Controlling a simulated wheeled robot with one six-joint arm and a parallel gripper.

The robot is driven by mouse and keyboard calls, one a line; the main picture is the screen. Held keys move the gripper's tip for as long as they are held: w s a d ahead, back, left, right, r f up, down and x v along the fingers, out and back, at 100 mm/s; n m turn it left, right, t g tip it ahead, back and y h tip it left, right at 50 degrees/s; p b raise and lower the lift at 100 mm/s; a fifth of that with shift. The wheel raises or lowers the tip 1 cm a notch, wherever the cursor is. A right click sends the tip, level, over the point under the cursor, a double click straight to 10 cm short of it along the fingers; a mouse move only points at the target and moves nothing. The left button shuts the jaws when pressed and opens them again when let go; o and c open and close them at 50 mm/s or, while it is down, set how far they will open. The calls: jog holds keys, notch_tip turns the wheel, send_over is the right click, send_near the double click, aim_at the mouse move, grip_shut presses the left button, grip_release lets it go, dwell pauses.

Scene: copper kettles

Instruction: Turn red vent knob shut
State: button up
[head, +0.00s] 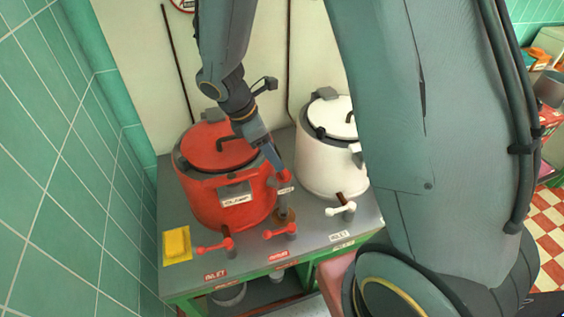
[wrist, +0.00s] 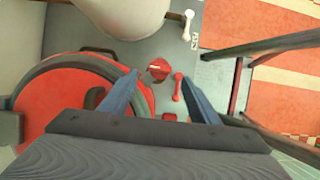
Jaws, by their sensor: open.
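The red knob (head: 285,177) shows in the head view beside the red kettle (head: 205,200), partly hidden behind my gripper (head: 275,160). In the wrist view a round red knob (wrist: 159,69) with a pale stripe lies ahead of and between the fingertips of my gripper (wrist: 143,88). My gripper is open, with its blue fingers spread and nothing between them. I see no contact with the knob. The red kettle's lid (wrist: 75,105) is close to the left finger in the wrist view.
Red lever handles (head: 215,246) (head: 281,232) stand along the counter's front. A white kettle (head: 325,160) with a white lever (head: 342,208) is to the right. A green tiled wall (head: 50,150) bounds the left.

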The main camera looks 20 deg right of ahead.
aim_at(284, 173)
jog(key=shift+p+x, duration=0.4)
jog(key=shift+x, duration=3.15)
jog(key=c, duration=1.1)
jog(key=shift+o, duration=0.2)
